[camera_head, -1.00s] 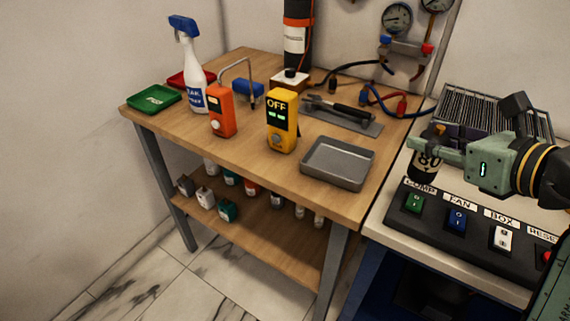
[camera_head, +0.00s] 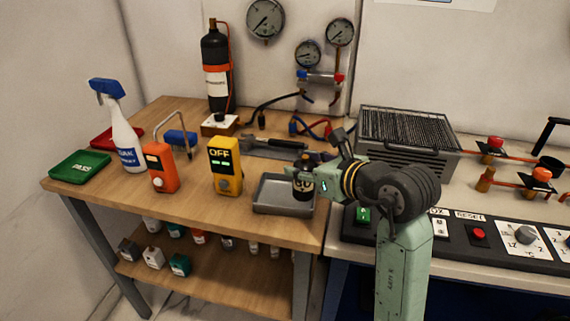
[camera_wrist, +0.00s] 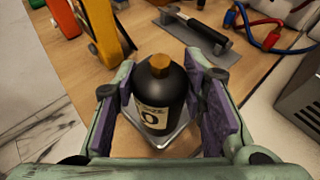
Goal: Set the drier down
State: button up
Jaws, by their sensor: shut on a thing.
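The drier is a small black bottle (camera_head: 303,187) with a brass-coloured cap and a pale label. In the wrist view the drier (camera_wrist: 158,95) stands upright between the two purple pads of my gripper (camera_wrist: 160,84). In the head view my gripper (camera_head: 308,170) is shut on it over the right part of a shallow grey tray (camera_head: 268,208) on the wooden table. The tray also shows beneath the bottle in the wrist view (camera_wrist: 168,137). The bottle's base is partly hidden, and I cannot tell whether it touches the tray.
A yellow meter reading OFF (camera_head: 226,168) and an orange meter (camera_head: 160,168) stand left of the tray. The switch panel (camera_head: 450,236) and finned unit (camera_head: 408,138) are to the right. Bare table lies in front of the tray.

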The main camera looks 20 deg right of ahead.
jog(key=shift+s+a+f+p+x, duration=0.15)
jog(key=shift+p+x, duration=0.3)
jog(key=shift+x, duration=0.65)
jog(key=shift+s+a+f+p+x, duration=0.15)
jog(key=shift+p+x, duration=0.3)
jog(key=shift+x, duration=0.65)
jog(key=shift+f+p+x, duration=0.2)
jog(key=shift+p+x, duration=0.25)
jog(key=shift+x, duration=0.65)
jog(key=shift+f, duration=0.2)
jog(key=shift+f+b, duration=0.2)
jog(key=shift+b, duration=0.1)
jog(key=o, duration=1.4)
jog(key=shift+c, duration=0.2)
jog(key=shift+r, duration=0.1)
jog(key=shift+r+p, duration=0.2)
jog(key=shift+p, duration=0.15)
jog(key=b+v, duration=0.4)
jog(key=v, duration=0.8)
